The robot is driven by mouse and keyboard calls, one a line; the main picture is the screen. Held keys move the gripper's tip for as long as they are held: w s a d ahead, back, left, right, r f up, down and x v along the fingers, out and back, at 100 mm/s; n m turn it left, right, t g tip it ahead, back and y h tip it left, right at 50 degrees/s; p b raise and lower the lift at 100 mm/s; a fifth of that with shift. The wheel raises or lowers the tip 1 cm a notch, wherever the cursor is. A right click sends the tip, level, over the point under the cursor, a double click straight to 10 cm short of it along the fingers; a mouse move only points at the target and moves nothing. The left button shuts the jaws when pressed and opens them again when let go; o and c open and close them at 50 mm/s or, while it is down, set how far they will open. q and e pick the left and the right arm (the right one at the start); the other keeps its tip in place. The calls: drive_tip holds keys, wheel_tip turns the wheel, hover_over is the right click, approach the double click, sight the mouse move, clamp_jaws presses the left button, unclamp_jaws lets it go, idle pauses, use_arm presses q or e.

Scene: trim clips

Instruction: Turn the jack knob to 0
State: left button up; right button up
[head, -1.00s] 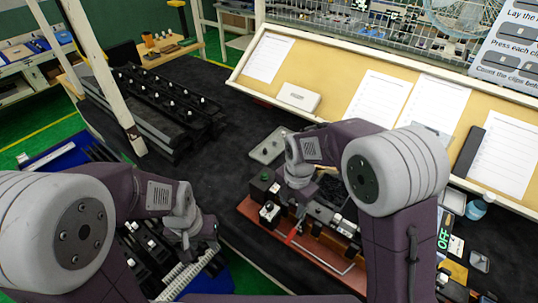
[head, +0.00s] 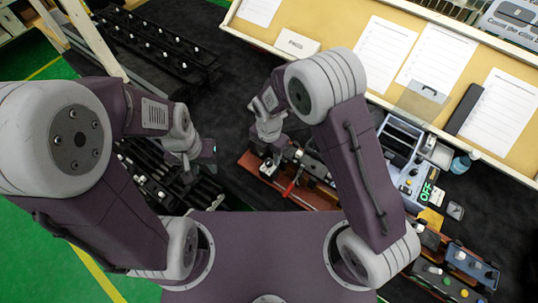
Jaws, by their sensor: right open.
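A reddish-brown board (head: 312,196) carries a fixture in the middle of the head view, with a red-handled lever (head: 290,188) on it. A small dark block with a pale round top (head: 267,167) sits at the board's left end; I cannot tell whether this is the jack knob, and no scale or 0 mark is readable. My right gripper (head: 271,150) is open and points down just above that end; I cannot tell whether it touches anything. My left gripper (head: 190,168) hangs over the dark racks at left; its fingers are too unclear to read.
Dark racks with white clips (head: 150,38) stand at the back left. A blue-grey machine (head: 398,145) and a green OFF display (head: 427,193) lie right of my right arm. A tan board with paper sheets (head: 383,50) runs along the back. Dark mat between is clear.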

sight(269, 164)
drive_tip(key=shift+s+f, duration=0.2)
drive_tip(key=shift+f, duration=0.45)
drive_tip(key=shift+s+f, duration=0.2)
drive_tip(key=shift+f, duration=0.4)
drive_tip(key=shift+w, duration=0.15)
drive_tip(key=shift+c, duration=0.9)
clamp_jaws()
use_arm(q)
drive_tip(key=shift+s+r, duration=0.25)
drive_tip(key=shift+r, duration=0.25)
